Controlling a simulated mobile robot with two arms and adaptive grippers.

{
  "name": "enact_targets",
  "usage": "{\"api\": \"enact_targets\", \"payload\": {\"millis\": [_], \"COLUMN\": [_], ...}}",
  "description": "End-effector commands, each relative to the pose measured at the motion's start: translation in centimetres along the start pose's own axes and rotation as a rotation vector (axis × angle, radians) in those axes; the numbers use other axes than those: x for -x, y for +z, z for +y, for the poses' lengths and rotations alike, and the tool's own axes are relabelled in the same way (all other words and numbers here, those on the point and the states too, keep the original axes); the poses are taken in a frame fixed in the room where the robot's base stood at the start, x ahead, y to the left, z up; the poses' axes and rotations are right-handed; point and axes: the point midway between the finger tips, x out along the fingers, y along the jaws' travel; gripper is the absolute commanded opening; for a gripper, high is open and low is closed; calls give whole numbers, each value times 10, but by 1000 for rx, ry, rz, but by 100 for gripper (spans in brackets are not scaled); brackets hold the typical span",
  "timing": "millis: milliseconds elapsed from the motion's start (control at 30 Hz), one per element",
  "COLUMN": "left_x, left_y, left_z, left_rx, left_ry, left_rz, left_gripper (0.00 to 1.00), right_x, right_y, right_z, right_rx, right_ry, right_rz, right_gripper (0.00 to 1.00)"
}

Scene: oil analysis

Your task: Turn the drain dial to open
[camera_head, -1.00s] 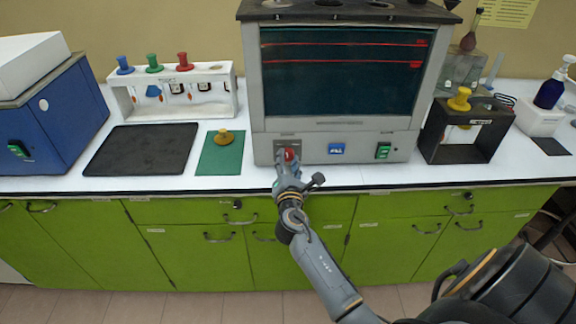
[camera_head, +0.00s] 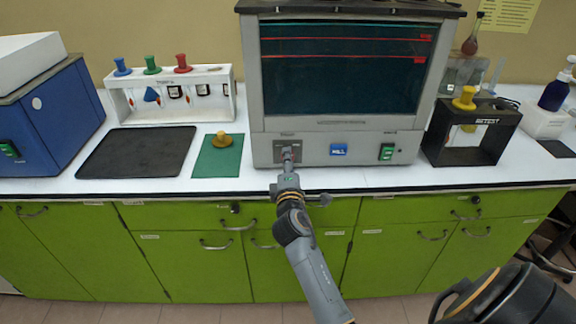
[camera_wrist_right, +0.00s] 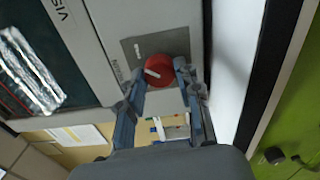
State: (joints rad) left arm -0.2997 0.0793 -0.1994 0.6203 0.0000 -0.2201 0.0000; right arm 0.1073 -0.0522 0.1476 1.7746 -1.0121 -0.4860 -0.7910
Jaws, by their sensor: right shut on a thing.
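The red drain dial (camera_wrist_right: 159,71) shows in the right wrist view on a grey plate on the machine's lower front panel, with a white pointer mark across its face. My right gripper (camera_wrist_right: 160,73) has its two blue-grey fingers on either side of the dial, shut on it. In the head view my right gripper (camera_head: 287,157) reaches the panel at the lower left of the grey machine (camera_head: 359,148) and hides the dial. My left gripper is not in view.
To the right on the panel are a blue display (camera_head: 338,150) and a green switch (camera_head: 387,152). A green mat (camera_head: 212,166) with a yellow-knobbed piece and a black mat (camera_head: 137,155) lie left. A black stand (camera_head: 476,153) is right. The white counter's front edge runs below.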

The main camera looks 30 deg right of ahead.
Motion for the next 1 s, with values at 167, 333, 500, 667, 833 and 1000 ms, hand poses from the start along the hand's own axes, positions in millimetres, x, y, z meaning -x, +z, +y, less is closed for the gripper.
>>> {"api": "enact_targets", "payload": {"millis": [167,333,500,667,833,1000], "left_x": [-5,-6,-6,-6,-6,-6], "left_y": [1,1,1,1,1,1], "left_z": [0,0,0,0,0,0], "left_rx": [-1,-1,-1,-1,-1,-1], "left_ry": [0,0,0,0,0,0], "left_rz": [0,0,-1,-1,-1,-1], "left_gripper": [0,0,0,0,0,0], "right_x": [0,0,0,0,0,0], "right_y": [0,0,0,0,0,0], "right_z": [-2,-1,-1,-1,-1,-1], "right_rx": [-72,-107,-119,-120,-120,-119], "right_ry": [-2,-2,-3,-3,-3,-2], "right_rz": [-1,-1,-1,-1,-1,-1], "right_gripper": [2,2,2,2,38,57]}}
